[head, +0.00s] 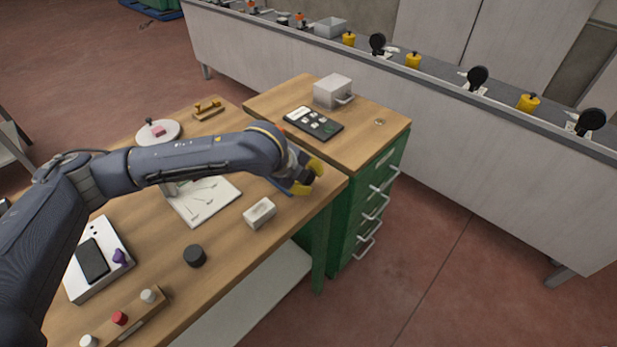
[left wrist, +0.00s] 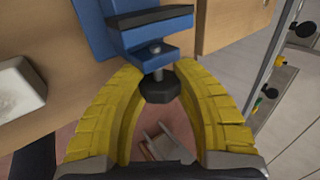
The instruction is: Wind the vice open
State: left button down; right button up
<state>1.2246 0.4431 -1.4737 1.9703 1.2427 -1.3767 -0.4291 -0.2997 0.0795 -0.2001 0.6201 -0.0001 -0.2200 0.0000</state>
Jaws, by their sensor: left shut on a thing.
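The blue vice (left wrist: 93,25) sits at the table's edge in the left wrist view, with dark jaw faces and a short metal screw. A black knob (left wrist: 160,90) is on the end of that screw. My left gripper (left wrist: 160,78) has its yellow fingers closed on the knob from both sides; it also shows in the head view (head: 312,178), at the table's right edge. In the head view my left arm hides most of the vice. How wide the jaws stand apart is hard to tell. My right gripper is out of view.
A white block (head: 260,213) and a black round piece (head: 195,256) lie on the wooden table (head: 225,265) near my arm. Open floor lies to the right.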

pick_arm(q)
jog(key=c, duration=1)
grip_release()
jog(key=shift+r, duration=0.3)
jog(key=shift+o, duration=0.9)
jog(key=v, duration=0.7)
jog(key=shift+a, duration=0.15)
jog(key=shift+v, duration=2.2)
